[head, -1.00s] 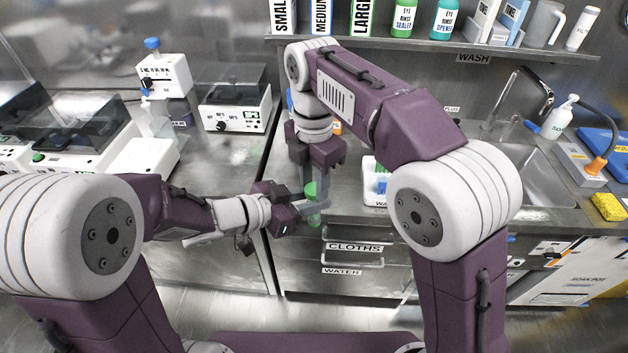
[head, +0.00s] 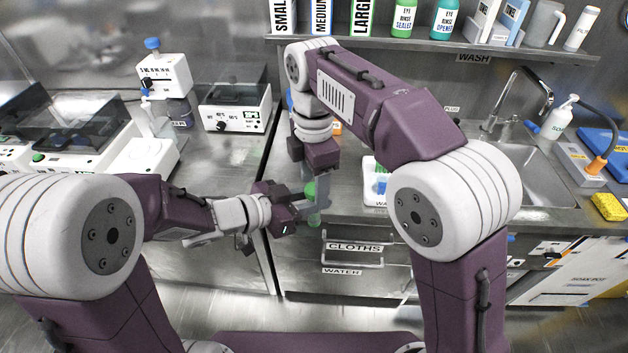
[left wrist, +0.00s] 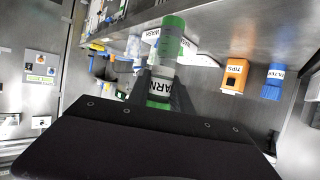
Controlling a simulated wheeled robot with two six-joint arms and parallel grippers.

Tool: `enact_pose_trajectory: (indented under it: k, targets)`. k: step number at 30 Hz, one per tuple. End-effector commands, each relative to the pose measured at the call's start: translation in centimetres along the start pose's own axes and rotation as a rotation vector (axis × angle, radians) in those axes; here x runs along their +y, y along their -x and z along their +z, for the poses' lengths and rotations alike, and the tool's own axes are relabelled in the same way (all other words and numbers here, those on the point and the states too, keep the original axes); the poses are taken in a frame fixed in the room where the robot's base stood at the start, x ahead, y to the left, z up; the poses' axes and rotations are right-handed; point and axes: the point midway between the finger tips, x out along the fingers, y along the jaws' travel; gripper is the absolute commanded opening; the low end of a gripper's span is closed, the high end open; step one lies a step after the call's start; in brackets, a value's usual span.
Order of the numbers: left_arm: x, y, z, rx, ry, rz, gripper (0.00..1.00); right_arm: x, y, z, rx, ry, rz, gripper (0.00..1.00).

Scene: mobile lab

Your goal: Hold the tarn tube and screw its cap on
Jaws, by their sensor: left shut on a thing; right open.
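My left gripper (head: 302,207) is shut on the tarn tube (head: 314,219) above the front of the bench and holds it roughly upright. In the left wrist view the clear tube (left wrist: 166,50) shows part of its TARN label and green at both ends; the fingers stand on either side of it. The green cap (head: 310,190) is at the top of the tube in the head view; I cannot tell how tightly it sits. My right gripper (head: 313,187) points down from above, open, with its fingers beside the cap. The fingers partly hide cap and tube.
A sink (head: 535,175) is farther right. White instruments (head: 235,108) stand on the left bench. A shelf with bottles (head: 440,42) runs behind. Drawers (head: 353,250) are below the tube.

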Motion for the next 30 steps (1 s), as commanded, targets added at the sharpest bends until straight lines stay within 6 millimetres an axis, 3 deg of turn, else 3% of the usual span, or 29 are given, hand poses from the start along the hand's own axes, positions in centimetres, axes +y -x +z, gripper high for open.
enact_pose_trajectory:
  k: [12,21,23,30]
  targets:
    - [0.0,0.0,0.0,0.0,0.0,0.0,0.0,0.1,4.3,0.0,0.0,0.001,0.002,0.55]
    - [0.0,0.0,0.0,0.0,0.0,0.0,0.0,0.0,4.5,0.0,0.0,0.004,-0.001,0.52]
    - [0.0,0.0,0.0,0.0,0.0,0.0,0.0,-0.3,4.6,0.0,-0.001,0.041,-0.013,0.52]
    - [0.0,0.0,0.0,0.0,0.0,0.0,0.0,-0.6,8.1,0.1,0.001,0.297,-0.006,0.52]
